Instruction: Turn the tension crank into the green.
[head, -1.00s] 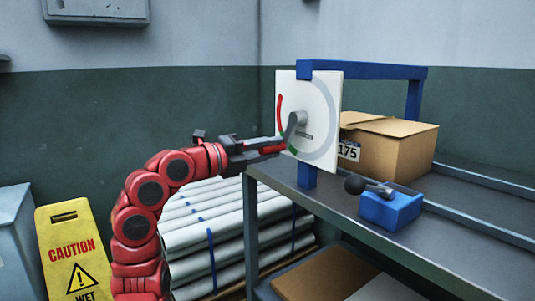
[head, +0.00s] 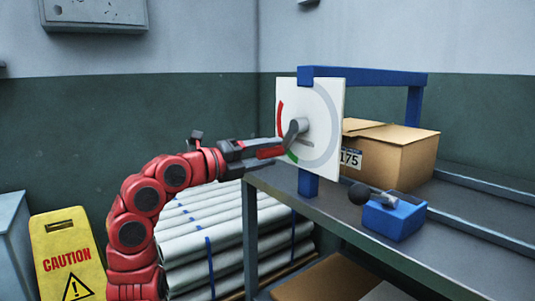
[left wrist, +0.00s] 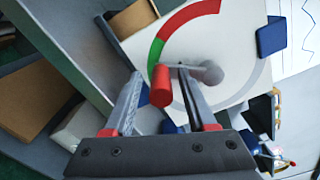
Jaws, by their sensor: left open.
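The tension crank (head: 296,131) is a grey arm on a white dial panel (head: 333,105) that hangs from a blue frame. The dial has a red arc (head: 280,117) and a short green arc (head: 292,157); in the left wrist view the green arc (left wrist: 156,51) adjoins the red one. My left gripper (head: 281,147) is at the crank. My right gripper is not in view.
A grey shelf (head: 345,209) carries a cardboard box (head: 400,155) behind the dial and a blue block (head: 400,216) with a black-knobbed lever at the front. White rolls (head: 223,240) are stacked under my left arm. A yellow caution sign (head: 66,240) stands at left.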

